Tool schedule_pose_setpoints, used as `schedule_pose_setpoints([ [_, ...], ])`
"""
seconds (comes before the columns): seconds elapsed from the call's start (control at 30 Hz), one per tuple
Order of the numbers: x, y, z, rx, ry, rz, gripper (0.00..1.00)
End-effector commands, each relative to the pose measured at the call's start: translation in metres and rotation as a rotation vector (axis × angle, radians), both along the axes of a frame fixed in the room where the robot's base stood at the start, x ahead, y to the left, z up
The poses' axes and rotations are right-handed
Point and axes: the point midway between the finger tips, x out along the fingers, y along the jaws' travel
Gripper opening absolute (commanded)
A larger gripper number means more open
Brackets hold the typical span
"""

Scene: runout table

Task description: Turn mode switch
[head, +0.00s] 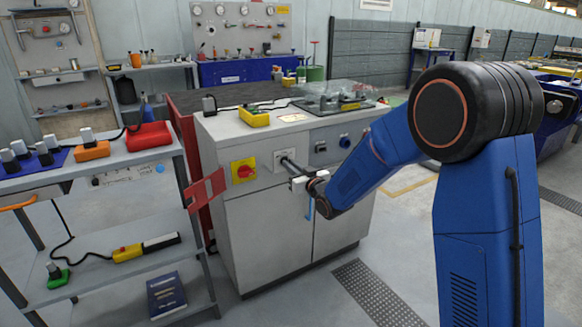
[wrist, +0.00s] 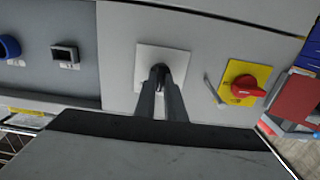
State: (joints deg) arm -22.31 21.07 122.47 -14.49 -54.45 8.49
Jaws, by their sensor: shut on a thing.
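The mode switch is a dark knob (wrist: 159,70) on a square white plate (wrist: 147,58) on the front of the grey cabinet (head: 262,235). The plate also shows in the head view (head: 278,157). My gripper (wrist: 161,82) is shut on the knob, its two dark fingers reaching straight in to the panel. The fingers hide most of the knob, so I cannot tell its exact angle. In the head view my gripper (head: 287,163) meets the cabinet front, to the right of the red and yellow switch.
A red rotary switch on a yellow plate (head: 243,171) sits close by; it also shows in the wrist view (wrist: 243,87). A blue button (head: 344,141) and a square socket (head: 320,147) are on the other side. A red panel (head: 205,188) sticks out left of the cabinet.

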Motion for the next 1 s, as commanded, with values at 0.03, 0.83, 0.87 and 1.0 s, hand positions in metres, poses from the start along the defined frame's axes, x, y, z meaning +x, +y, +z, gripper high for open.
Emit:
schedule_pose_setpoints([
  [0.03, 0.0, 0.0, -0.001, 0.001, 0.003, 0.0, 0.0],
  [0.83, -0.006, -0.005, 0.0, 0.0, 0.001, -0.001, 0.28],
  [0.87, -0.009, -0.007, 0.0, 0.0, 0.002, -0.001, 0.28],
  [1.0, -0.027, -0.019, 0.0, 0.0, 0.001, -0.002, 0.28],
])
